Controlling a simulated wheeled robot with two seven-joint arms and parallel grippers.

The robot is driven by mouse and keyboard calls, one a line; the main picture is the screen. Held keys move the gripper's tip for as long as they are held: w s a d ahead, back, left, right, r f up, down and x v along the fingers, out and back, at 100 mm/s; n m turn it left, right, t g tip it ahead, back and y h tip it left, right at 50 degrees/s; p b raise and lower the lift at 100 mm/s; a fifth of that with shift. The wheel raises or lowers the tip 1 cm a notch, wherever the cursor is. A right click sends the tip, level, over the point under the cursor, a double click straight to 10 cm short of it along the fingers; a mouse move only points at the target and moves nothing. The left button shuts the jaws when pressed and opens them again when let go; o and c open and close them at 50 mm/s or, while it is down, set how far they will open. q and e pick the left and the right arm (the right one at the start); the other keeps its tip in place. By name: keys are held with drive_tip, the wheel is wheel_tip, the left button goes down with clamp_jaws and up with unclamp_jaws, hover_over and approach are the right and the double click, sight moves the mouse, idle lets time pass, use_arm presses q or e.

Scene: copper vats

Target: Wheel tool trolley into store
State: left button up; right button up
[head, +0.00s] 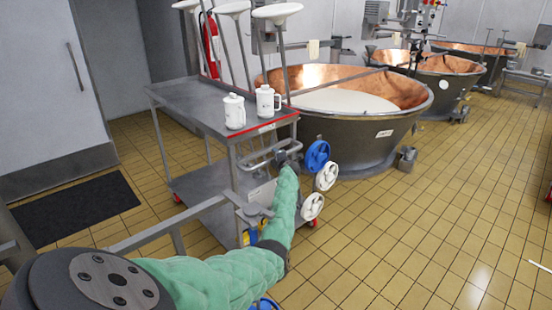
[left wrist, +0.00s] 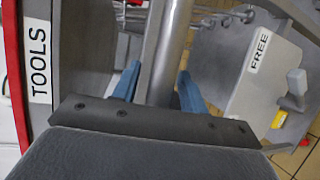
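The grey tool trolley (head: 187,100) stands upright on the tiled floor in the head view, with a red strip along its top edge. Two white lidded jugs, one (head: 234,111) left of the other (head: 265,101), stand on its top shelf. My left arm in a green sleeve reaches to its near end, where my left gripper (head: 287,158) is at the handle. In the left wrist view the blue fingers (left wrist: 158,88) are on both sides of the metal handle bar (left wrist: 172,45) and look closed on it. A "TOOLS" label (left wrist: 38,62) and a "FREE" label (left wrist: 259,52) show there. My right gripper is not in view.
A copper vat (head: 345,125) stands close to the trolley's right; more vats stand behind it. Blue and white wheels (head: 317,155) are at the trolley's near right. A grey door (head: 50,75) and dark mat (head: 75,208) are at left.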

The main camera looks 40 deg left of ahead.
use_arm(q)
drive_tip(key=shift+s+d, duration=0.15)
drive_tip(key=shift+d, duration=0.35)
drive_tip(key=v, duration=0.6)
drive_tip(key=shift+s+d+p, duration=0.25)
drive_tip(key=shift+p, duration=0.1)
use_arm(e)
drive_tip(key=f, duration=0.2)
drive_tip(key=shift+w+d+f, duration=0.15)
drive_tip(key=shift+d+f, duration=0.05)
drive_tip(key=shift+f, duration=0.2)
use_arm(q)
drive_tip(key=shift+r, duration=0.1)
